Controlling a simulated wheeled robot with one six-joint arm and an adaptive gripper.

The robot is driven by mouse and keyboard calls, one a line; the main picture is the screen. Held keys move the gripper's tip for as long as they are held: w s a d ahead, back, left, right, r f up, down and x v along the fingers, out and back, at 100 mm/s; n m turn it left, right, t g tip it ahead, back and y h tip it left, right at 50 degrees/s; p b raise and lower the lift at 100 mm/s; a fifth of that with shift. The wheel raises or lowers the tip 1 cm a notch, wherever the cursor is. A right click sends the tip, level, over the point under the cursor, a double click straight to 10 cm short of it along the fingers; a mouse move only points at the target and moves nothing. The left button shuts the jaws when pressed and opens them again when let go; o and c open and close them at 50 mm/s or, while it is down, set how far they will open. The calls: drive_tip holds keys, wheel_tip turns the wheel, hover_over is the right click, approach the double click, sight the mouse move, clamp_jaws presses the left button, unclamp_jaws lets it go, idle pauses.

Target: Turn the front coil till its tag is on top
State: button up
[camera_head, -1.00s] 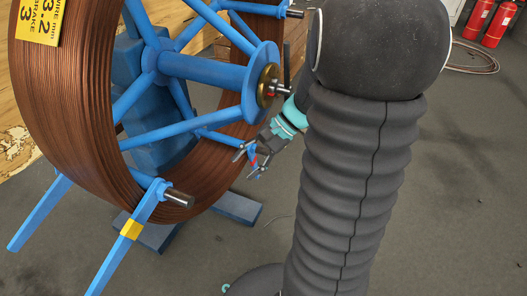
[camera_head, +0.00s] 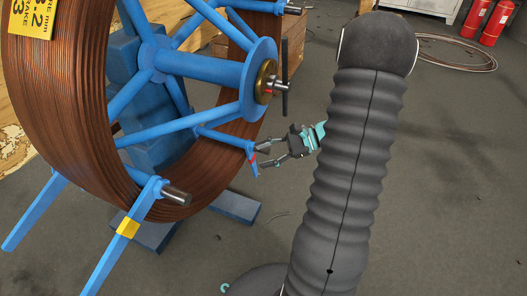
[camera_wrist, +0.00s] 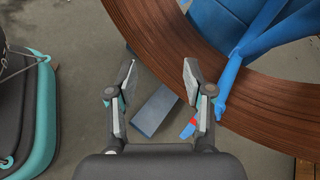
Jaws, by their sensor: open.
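The front coil (camera_head: 60,110) is brown copper wire on a blue spoked reel (camera_head: 190,68), at the left of the head view. Its yellow tag (camera_head: 32,17) is at the upper left, cut by the frame's top edge. In the wrist view the coil (camera_wrist: 160,45) crosses the upper right. My gripper (camera_head: 265,153) is open and empty, right of the reel's lower right, close to a blue spoke end with a red band (camera_head: 252,160). In the wrist view my gripper (camera_wrist: 160,78) has the red band (camera_wrist: 188,130) beside its right finger; contact cannot be told.
A brass hub with a dark handle (camera_head: 285,80) sticks out above my gripper. A spoke with a yellow band (camera_head: 128,228) reaches toward the lower left. Blue stand feet (camera_head: 235,208) lie on the grey floor.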

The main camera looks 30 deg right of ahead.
sight(263, 151)
drive_tip(key=d+f+m+t+h+b, duration=0.1)
drive_tip(key=d+f+m+t+h, duration=0.1)
drive_tip(key=d+f+m+t, duration=1)
drive_tip(key=shift+w+a+r+n+g+b, duration=0.15)
drive_tip(key=shift+w+a+n+g, duration=0.4)
drive_tip(key=shift+w+a, duration=0.95)
drive_tip(key=shift+w+a+r+n+g+b, duration=0.1)
drive_tip(key=shift+w+a+n+g, duration=0.55)
drive_tip(key=shift+w, duration=1.6)
drive_tip(key=shift+w+a+r+n+g+b, duration=0.15)
drive_tip(key=shift+w+a+n+g, duration=0.2)
drive_tip(key=shift+w+a, duration=1.2)
drive_tip(key=shift+w+d, duration=0.35)
clamp_jaws()
